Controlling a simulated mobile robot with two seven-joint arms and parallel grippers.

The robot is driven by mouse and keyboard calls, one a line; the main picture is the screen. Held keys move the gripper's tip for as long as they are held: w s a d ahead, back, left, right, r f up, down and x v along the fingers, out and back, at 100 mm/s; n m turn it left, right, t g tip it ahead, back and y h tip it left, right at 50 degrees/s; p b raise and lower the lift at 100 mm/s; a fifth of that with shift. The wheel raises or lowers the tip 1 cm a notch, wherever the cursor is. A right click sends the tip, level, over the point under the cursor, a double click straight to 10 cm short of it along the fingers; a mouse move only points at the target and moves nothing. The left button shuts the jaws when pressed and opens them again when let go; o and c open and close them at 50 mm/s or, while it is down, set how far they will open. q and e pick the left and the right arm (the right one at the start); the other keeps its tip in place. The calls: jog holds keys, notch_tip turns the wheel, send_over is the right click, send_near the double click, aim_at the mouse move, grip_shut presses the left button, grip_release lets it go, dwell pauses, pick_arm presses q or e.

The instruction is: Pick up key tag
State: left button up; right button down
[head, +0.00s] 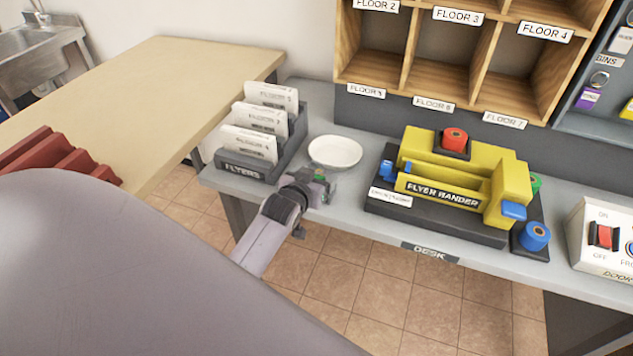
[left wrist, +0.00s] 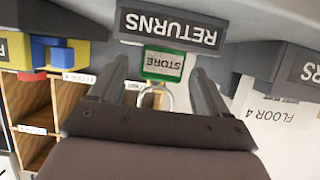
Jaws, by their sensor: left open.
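A green key tag (left wrist: 163,65) marked STORE, with a metal ring (left wrist: 155,97), shows in the left wrist view just below a dark RETURNS label (left wrist: 168,28). In that view the tag and ring lie between the two fingers of my left gripper (left wrist: 158,68), with gaps on both sides. In the head view my left gripper (head: 318,186) is at the desk's front edge, in front of the white dish (head: 335,152). A small green patch, likely the tag (head: 320,176), shows at its fingertips. The left gripper is open. My right gripper is not in view.
On the grey desk (head: 372,238), a FLYERS rack (head: 240,168) stands left of the dish. A yellow FLYER BANDER (head: 450,190) is to the right. Wooden FLOOR pigeonholes (head: 440,45) rise behind. Purple (head: 590,97) and yellow (head: 627,110) tags hang at the far right.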

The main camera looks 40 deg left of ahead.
pick_arm(q)
jog(key=shift+w+a+f, duration=0.1)
jog(key=shift+w+f, duration=0.05)
jog(key=shift+w, duration=0.25)
jog(key=c, duration=1)
jog(key=shift+c, duration=0.2)
notch_tip(320, 180, up, 20)
jog(key=p, duration=0.2)
